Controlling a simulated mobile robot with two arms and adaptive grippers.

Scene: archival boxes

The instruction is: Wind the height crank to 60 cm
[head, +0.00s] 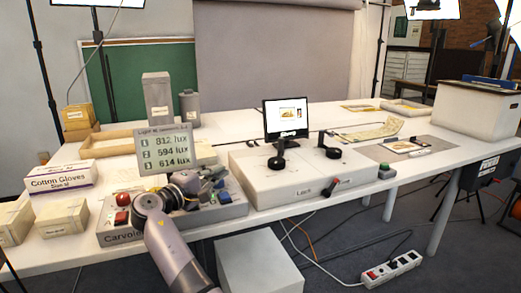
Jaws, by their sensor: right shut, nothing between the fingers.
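I cannot tell which part is the height crank, and I can read no height in cm. My right gripper (218,184) is shut and empty over the grey control panel (160,226), left of the pale box and apart from both black handles. My left gripper is out of view.
A lux display (164,149) stands behind the panel, which has red buttons (122,199). A small monitor (286,118) stands behind the pale box. Cartons (62,177) crowd the left; a white bin (476,108) stands right. A power strip (391,270) and cables lie on the floor.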

